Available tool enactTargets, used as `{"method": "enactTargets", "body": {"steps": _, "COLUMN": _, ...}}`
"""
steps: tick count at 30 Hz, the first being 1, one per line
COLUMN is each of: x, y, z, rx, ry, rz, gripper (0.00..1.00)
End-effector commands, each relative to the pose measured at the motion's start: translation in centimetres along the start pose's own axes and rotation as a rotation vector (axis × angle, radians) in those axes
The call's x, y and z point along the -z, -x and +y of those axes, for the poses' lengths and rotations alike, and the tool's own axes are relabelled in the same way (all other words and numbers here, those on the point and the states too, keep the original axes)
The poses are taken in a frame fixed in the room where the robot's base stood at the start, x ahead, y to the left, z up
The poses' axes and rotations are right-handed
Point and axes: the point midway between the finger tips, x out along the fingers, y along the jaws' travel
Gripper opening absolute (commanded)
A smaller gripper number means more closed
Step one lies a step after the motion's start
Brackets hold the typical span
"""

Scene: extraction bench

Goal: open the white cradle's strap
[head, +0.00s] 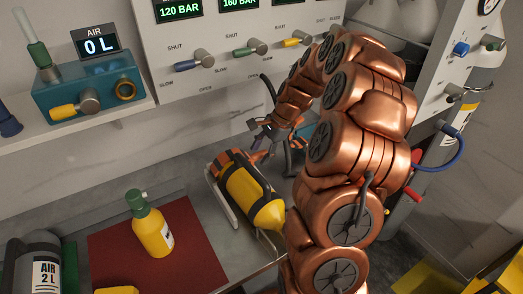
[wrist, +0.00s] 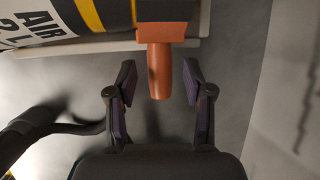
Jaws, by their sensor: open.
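The white cradle (head: 224,200) lies on the grey bench and holds a yellow cylinder (head: 244,187) with black bands. In the head view my gripper (head: 264,137) is small and partly hidden beside the strap.
A yellow bottle with a green top (head: 152,226) stands on a red mat (head: 110,245) at the front left. A grey AIR 2 L cylinder (head: 40,265) is at the left edge. A valve panel (head: 215,85) rises behind the bench. A dark hose (wrist: 45,122) curves left of my gripper.

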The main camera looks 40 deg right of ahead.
Motion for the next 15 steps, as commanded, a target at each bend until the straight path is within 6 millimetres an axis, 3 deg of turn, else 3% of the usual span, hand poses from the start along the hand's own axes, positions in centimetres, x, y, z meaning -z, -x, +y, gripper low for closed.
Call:
{"method": "enactTargets", "body": {"steps": 8, "x": 0.0, "y": -0.07, "z": -0.01, "rx": 0.001, "ry": 0.0, "rz": 0.001, "gripper": 0.51}}
{"method": "enactTargets", "body": {"steps": 15, "x": 0.01, "y": -0.06, "z": -0.02, "rx": 0.001, "ry": 0.0, "rz": 0.001, "gripper": 0.26}}
